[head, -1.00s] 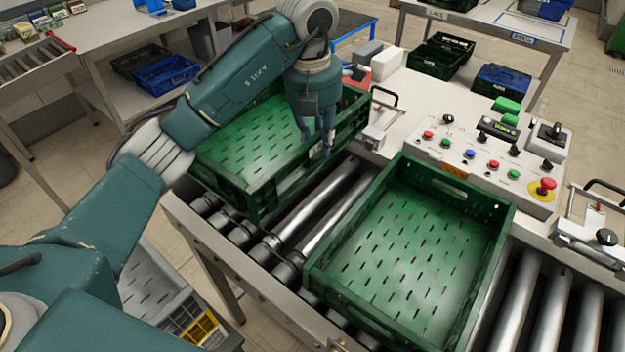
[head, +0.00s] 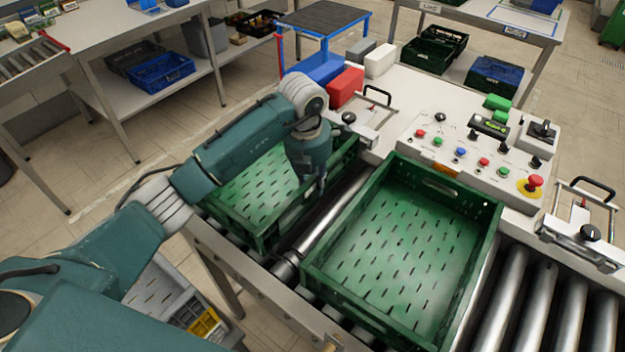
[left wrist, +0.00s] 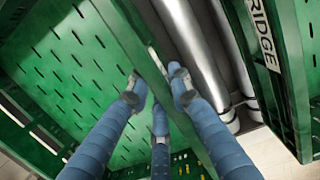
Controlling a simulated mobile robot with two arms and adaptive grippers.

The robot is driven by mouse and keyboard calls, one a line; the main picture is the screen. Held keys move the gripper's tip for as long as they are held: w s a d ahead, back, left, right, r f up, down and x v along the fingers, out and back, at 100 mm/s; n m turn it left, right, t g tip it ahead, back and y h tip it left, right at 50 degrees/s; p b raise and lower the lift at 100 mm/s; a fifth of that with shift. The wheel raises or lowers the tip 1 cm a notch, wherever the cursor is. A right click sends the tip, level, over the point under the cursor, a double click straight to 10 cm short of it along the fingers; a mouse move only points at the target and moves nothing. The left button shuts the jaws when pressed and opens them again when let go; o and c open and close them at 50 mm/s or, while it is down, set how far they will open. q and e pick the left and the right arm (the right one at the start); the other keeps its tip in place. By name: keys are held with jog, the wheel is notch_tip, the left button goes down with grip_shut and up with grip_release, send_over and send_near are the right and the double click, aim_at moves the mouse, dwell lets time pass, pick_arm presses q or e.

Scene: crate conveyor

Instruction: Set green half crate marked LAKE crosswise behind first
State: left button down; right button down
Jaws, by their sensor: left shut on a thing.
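A green half crate (head: 236,228) is at the left end of the roller conveyor, with a slotted floor. My left gripper (head: 320,188) is shut on its right wall, the side facing the other crate. In the left wrist view the fingers (left wrist: 157,90) straddle the rim of this crate (left wrist: 80,72). I cannot read a LAKE mark on it. A second, empty green crate (head: 345,300) sits on the rollers to its right. In the left wrist view that crate (left wrist: 285,95) shows a label ending in "RIDGE". My right gripper is not in view.
Bare rollers (head: 330,222) show in a gap between the two crates. A control panel (head: 470,150) with buttons lies beyond the conveyor. A clamp with a black handle (head: 375,105) stands behind the gap. A blue trolley (head: 325,25) is beyond the conveyor's left end.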

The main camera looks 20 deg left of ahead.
pick_arm(q)
jog(key=c, duration=1.9)
grip_release()
jog(key=shift+c, duration=0.2)
jog(key=o, duration=0.4)
jog(key=shift+c, duration=0.2)
